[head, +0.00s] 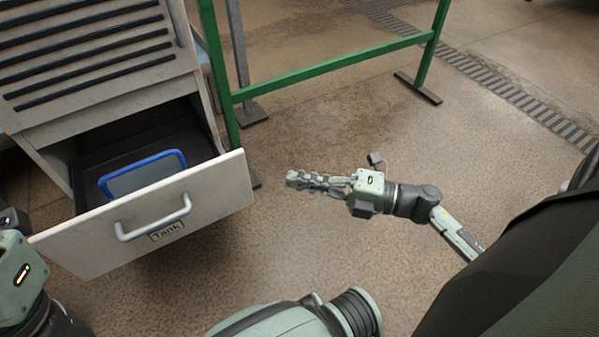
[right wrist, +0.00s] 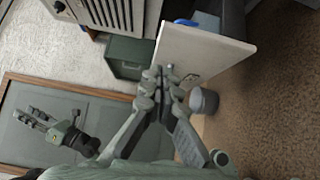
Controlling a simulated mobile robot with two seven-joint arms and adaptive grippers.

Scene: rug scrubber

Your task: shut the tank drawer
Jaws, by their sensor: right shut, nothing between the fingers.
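The tank drawer stands pulled out of the grey cabinet. Its pale front (head: 220,190) bears a "Tank" label and a grey bar handle (head: 155,220). A blue-rimmed item (head: 143,175) is inside the drawer. The drawer front (right wrist: 205,50) also shows in the right wrist view. My right gripper (head: 292,180) is shut and empty, to the right of the drawer front and apart from it in the head view. In the right wrist view, its fingers (right wrist: 160,80) overlap the drawer front. My left gripper (right wrist: 28,114) shows there with its fingers apart; its fingertips are hidden in the head view.
The slatted cabinet (head: 90,50) is at the upper left. A green metal frame (head: 330,68) stands behind and right of the drawer, with feet on the floor. The floor (head: 300,240) between the drawer and my right gripper is clear. A drain grate (head: 520,100) crosses the far right.

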